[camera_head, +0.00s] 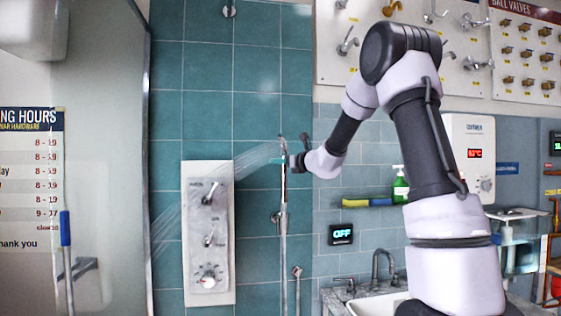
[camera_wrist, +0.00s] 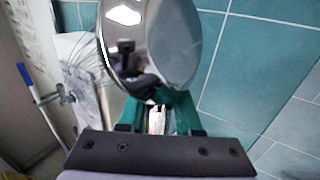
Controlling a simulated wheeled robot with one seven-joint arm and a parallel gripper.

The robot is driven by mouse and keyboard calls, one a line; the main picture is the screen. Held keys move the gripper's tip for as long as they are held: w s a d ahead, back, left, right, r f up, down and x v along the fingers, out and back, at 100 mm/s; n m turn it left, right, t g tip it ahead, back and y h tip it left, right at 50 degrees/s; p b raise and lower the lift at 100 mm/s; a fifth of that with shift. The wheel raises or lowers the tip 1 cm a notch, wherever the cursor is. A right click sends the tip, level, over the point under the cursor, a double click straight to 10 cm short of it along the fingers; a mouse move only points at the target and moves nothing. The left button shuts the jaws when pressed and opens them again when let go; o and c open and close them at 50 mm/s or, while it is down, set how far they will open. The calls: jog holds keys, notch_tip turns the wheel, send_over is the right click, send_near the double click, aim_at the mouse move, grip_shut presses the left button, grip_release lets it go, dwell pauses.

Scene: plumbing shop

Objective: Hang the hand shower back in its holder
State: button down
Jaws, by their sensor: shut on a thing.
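The chrome hand shower (camera_head: 282,146) is in my gripper (camera_head: 280,161), in front of the teal tiled wall. Water sprays from its head to the left and down. In the wrist view, the round mirror-like head (camera_wrist: 148,42) stands just past my gripper (camera_wrist: 158,118). The green fingers are shut on the pale handle, which is mostly hidden between them. The upright chrome rail (camera_head: 283,252) runs down the wall below my gripper. A small chrome bracket (camera_head: 276,217), which looks like the holder, sits on it, below the hand shower. I cannot tell how far the hand shower is from the rail.
A white panel with shower controls (camera_head: 208,265) is on the wall to the left. A glass screen (camera_head: 110,150) stands further left. A basin with a tap (camera_head: 380,265) is at the lower right, under a shelf with a green bottle (camera_head: 400,187).

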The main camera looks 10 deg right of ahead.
jog(key=shift+w+f, duration=0.45)
jog(key=shift+f, duration=1.25)
jog(key=shift+w+f, duration=0.4)
jog(key=shift+f, duration=1.3)
jog(key=shift+w+f, duration=0.45)
jog(key=shift+f, duration=1.75)
jog(key=c, duration=0.5)
grip_release()
